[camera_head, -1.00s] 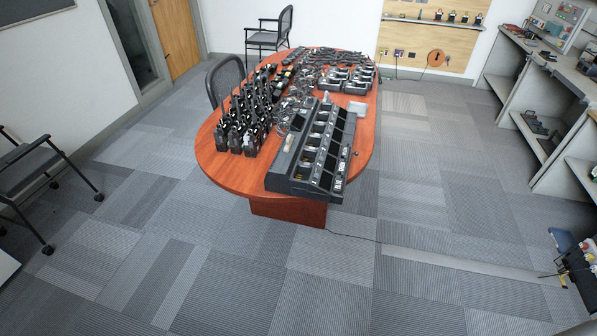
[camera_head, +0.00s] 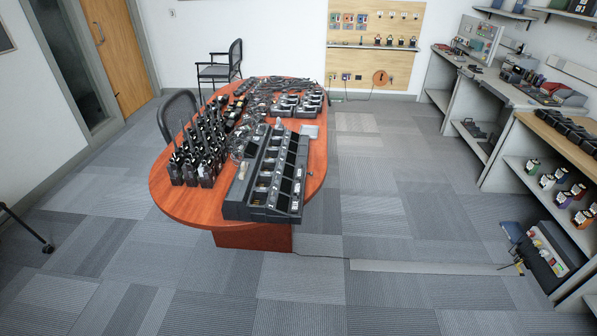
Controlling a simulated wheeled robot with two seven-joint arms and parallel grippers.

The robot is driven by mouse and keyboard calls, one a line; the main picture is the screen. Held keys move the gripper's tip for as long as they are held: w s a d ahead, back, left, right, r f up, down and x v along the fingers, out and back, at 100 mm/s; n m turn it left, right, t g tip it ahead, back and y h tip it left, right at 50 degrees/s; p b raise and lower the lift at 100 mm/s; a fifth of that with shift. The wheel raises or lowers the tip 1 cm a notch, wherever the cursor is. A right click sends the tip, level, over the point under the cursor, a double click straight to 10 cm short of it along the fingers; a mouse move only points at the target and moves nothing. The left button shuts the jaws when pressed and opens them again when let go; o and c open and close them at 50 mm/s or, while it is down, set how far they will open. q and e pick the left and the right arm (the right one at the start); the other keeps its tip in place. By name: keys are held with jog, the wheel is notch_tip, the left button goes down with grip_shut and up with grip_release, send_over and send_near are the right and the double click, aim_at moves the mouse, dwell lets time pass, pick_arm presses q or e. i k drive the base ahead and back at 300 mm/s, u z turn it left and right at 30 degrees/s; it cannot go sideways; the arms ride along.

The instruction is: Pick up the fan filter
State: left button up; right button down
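I cannot make out for certain which thing is the fan filter. A small flat light-grey piece (camera_head: 310,130) lies on the oval wooden table (camera_head: 172,206), just right of the charger bank, too small to identify. The long black charger bank (camera_head: 262,212) stands at the table's near end, with several slots. Upright handheld radios (camera_head: 200,155) crowd the left side of the table, with more black gear behind. Neither of my grippers is in view.
Open carpet (camera_head: 390,215) lies in front and right of the table. Chairs (camera_head: 220,72) stand behind and left of it. Workbenches and shelves (camera_head: 540,160) line the right side. A pegboard (camera_head: 375,50) is on the back wall.

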aim_at(244, 165)
jog(key=z, duration=0.95)
jog(key=i, duration=5.1)
jog(key=u, duration=3.75)
jog(key=i, duration=0.5)
